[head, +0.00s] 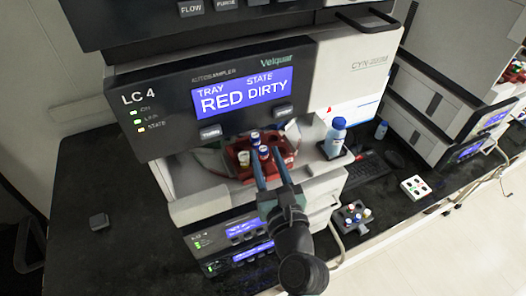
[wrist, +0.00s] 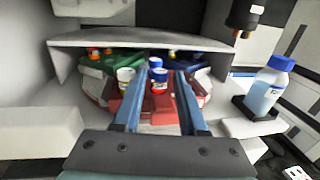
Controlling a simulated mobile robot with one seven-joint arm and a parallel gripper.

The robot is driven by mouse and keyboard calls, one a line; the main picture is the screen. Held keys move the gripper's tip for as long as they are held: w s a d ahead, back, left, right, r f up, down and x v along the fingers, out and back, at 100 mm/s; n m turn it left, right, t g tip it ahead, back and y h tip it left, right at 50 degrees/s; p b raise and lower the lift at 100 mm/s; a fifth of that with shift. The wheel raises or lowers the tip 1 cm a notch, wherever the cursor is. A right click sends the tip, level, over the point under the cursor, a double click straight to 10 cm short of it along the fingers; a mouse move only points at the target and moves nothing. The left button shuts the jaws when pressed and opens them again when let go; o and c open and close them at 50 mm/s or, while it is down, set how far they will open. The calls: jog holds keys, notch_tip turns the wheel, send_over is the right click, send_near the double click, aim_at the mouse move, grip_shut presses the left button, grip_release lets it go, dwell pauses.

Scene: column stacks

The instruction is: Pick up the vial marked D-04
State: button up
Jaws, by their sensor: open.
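A red tray (head: 244,174) sits in the open bay of the LC 4 autosampler and holds several small vials; its red front shows in the wrist view (wrist: 160,117). A blue-capped vial (wrist: 159,82) stands upright between the fingers of my gripper (wrist: 162,76), with side gaps visible. Behind it is another blue-capped vial (wrist: 156,63), and to the left a pale-capped vial (wrist: 125,76). My gripper (head: 265,158) is open and reaches into the bay in the head view. No vial marking is legible, so I cannot tell which is D-04.
The autosampler panel (head: 235,85) reads "TRAY RED" and "STATE DIRTY" and overhangs the bay. A blue-capped bottle (head: 335,137) stands at the bay's right. A green tray section (wrist: 110,64) lies behind the red one. A small rack (head: 354,217) sits on the dark bench at right.

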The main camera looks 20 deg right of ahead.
jog(key=shift+w+d, duration=0.1)
jog(key=shift+w, duration=0.55)
grip_shut()
jog(key=shift+r, duration=0.1)
